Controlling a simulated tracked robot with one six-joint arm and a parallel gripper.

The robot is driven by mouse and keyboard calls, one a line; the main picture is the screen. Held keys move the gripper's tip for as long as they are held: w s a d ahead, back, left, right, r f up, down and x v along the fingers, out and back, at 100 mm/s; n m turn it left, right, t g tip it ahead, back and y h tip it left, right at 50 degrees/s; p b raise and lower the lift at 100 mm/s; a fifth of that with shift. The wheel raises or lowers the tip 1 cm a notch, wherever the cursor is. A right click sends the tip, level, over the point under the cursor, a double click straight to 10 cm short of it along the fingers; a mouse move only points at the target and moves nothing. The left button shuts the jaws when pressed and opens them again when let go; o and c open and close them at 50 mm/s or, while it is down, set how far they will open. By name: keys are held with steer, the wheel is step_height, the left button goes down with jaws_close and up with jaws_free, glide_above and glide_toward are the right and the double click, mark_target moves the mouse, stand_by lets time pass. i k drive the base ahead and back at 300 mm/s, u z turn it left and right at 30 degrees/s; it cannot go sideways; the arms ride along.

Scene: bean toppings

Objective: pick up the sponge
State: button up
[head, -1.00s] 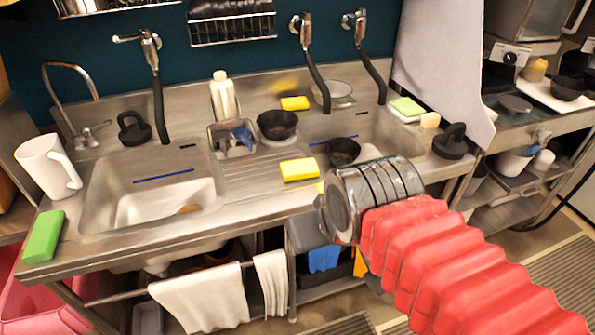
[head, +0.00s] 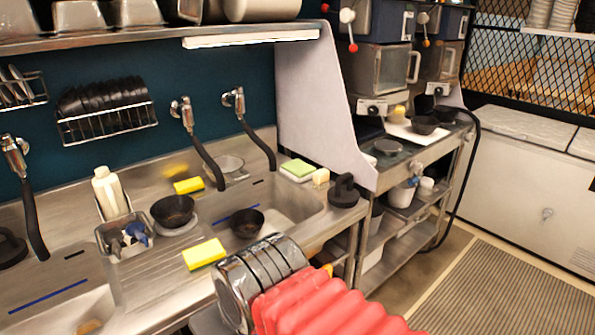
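A yellow sponge (head: 204,253) lies on the steel drainboard between the two basins, just left of my arm's end. A second yellow sponge (head: 188,186) lies farther back by the wall. A green-topped sponge (head: 298,168) sits at the back right of the right basin, with a small pale yellow block (head: 321,176) beside it. My arm's dark metal wrist and red sleeve show at the bottom centre, in front of the counter edge. My gripper's fingers are hidden, so I cannot tell whether it is open or holds anything.
Black bowls (head: 173,210) and (head: 247,222) stand near the right basin (head: 285,205). A grey caddy (head: 126,236) and a white bottle (head: 108,192) stand to the left. A grey partition (head: 318,110) rises to the right. The floor mat (head: 500,285) at right is clear.

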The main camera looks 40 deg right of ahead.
mark_target(198, 258)
steer(key=k, duration=0.65)
steer(key=u, duration=0.5)
steer(key=i, duration=1.05)
steer(key=u, duration=0.05)
